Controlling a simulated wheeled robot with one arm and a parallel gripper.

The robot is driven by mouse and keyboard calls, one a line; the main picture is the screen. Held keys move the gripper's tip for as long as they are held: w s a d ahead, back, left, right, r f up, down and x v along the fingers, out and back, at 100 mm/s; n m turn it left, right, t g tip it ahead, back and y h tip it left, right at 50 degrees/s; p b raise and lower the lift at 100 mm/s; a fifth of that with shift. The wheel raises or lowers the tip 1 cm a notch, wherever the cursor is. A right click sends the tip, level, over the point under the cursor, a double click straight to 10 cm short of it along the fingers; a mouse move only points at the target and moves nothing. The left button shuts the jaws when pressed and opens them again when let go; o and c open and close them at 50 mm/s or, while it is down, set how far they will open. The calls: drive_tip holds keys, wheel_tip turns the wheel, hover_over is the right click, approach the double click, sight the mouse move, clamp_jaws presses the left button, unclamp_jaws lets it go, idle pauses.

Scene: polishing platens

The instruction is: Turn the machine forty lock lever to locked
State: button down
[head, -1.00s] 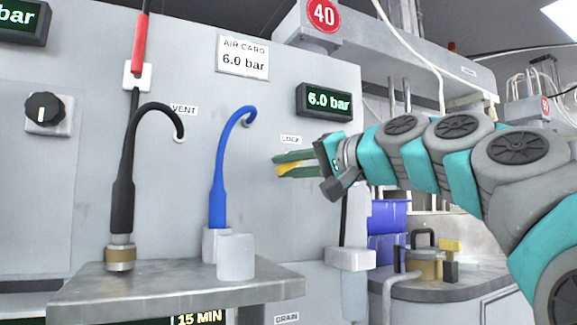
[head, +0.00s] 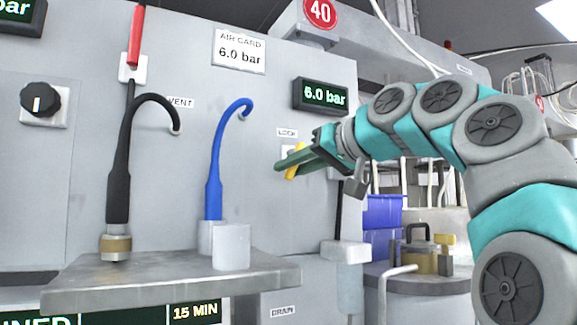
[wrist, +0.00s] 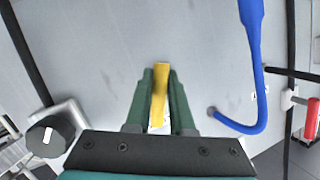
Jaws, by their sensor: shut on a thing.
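The lock lever (head: 295,162) is a short yellow bar on the grey machine panel, below the small LOCK label (head: 287,132). In the head view it stands tilted, its upper end leaning right. My gripper (head: 288,166) has green fingers and is shut on the lever. In the wrist view the yellow lever (wrist: 159,92) runs lengthwise between the two fingers of my gripper (wrist: 160,80). The lever's pivot is hidden by the fingers. The round red sign 40 (head: 320,12) is above the panel.
A blue hose (head: 214,170) and a black hose (head: 119,170) rise from a metal shelf (head: 170,285) left of my gripper. A pressure display (head: 325,96) is just above it. A black knob (head: 40,99) is at far left. Blue bins (head: 383,212) stand at the right.

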drive_tip(key=n+h, duration=0.1)
drive_tip(key=d+n+h, duration=0.1)
drive_tip(key=n, duration=0.1)
drive_tip(key=shift+w+d+f+p, duration=0.15)
drive_tip(key=shift+w+p, duration=0.15)
drive_tip(key=shift+n, duration=0.4)
drive_tip(key=c, duration=0.8)
unclamp_jaws()
drive_tip(key=shift+s+d, duration=0.1)
drive_tip(key=p+v, duration=0.1)
drive_tip(key=v, duration=0.6)
drive_tip(key=shift+s+d, duration=0.15)
drive_tip(key=shift+s, duration=0.1)
